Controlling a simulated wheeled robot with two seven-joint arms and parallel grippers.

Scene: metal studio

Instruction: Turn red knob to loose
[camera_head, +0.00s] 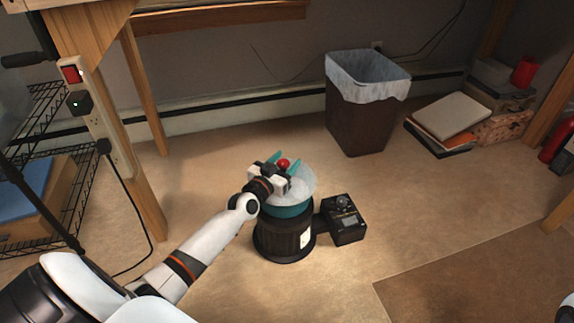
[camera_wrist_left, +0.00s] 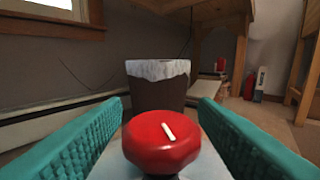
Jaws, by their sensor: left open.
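The red knob (camera_head: 284,163) sits on top of a round device with a pale top (camera_head: 303,184), a teal band and a dark ribbed base (camera_head: 284,238). In the left wrist view the red knob (camera_wrist_left: 161,142) is large and close, with a white mark slanting across its top. My left gripper (camera_head: 283,166) is open, its teal fingers on either side of the knob. In the left wrist view a gap shows between the knob and each finger. My right gripper is not in view.
A black box with a dial (camera_head: 344,220) adjoins the base on the right. A lined trash bin (camera_head: 360,112) stands behind. A wooden table leg (camera_head: 137,177) and power strip (camera_head: 97,125) are at left. Floor to the right front is clear.

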